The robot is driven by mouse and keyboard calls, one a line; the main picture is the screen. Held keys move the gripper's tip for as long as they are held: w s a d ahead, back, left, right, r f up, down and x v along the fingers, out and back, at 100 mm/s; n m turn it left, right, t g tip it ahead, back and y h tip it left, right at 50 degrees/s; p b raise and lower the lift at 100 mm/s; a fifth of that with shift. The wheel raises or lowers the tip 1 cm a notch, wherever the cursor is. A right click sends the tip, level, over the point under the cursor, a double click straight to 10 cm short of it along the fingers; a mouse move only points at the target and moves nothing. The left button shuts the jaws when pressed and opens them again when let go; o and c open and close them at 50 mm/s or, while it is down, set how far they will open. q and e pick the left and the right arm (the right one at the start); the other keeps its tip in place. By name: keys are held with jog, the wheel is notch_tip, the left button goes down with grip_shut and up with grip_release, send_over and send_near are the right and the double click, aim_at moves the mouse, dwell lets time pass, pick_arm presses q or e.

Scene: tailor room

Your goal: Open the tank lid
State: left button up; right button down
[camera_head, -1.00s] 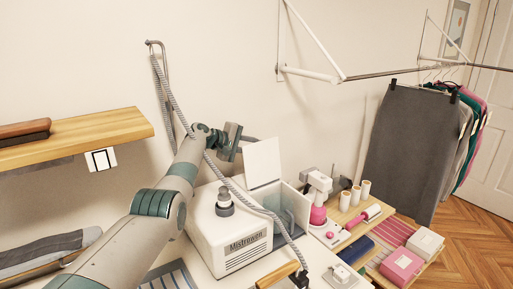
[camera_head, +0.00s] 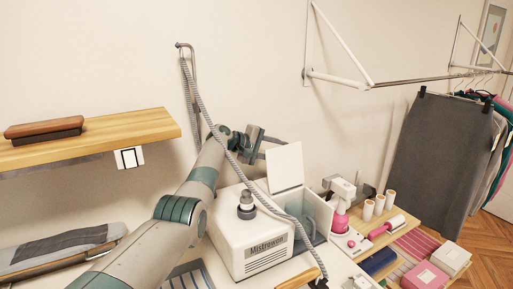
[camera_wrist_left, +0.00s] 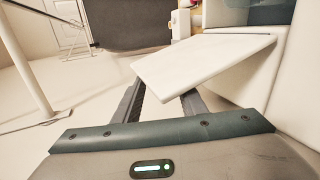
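The white steam tank (camera_head: 240,240), labelled "Mistrowen", stands on the table with a dark round cap on top. Its white flat lid (camera_head: 285,167) stands raised, nearly upright, at the back of the open water compartment (camera_head: 318,217). In the left wrist view the lid (camera_wrist_left: 205,68) is a tilted white plate beyond my left gripper (camera_wrist_left: 165,98). In the head view my left gripper (camera_head: 270,143) is just behind and left of the lid. Contact cannot be told. My right gripper is not in view.
A grey hose (camera_head: 210,117) hangs from a wall hook and crosses over the tank. A wooden shelf (camera_head: 90,138) is at left. A pink-and-white machine (camera_head: 341,215) and thread spools stand to the right. A wooden handle (camera_head: 298,279) is at the front.

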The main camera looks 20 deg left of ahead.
pick_arm(q)
jog(key=shift+v, duration=0.75)
jog(key=b+v, duration=0.2)
jog(key=v, duration=0.7)
jog(key=shift+b, duration=0.3)
jog(key=shift+a, duration=0.1)
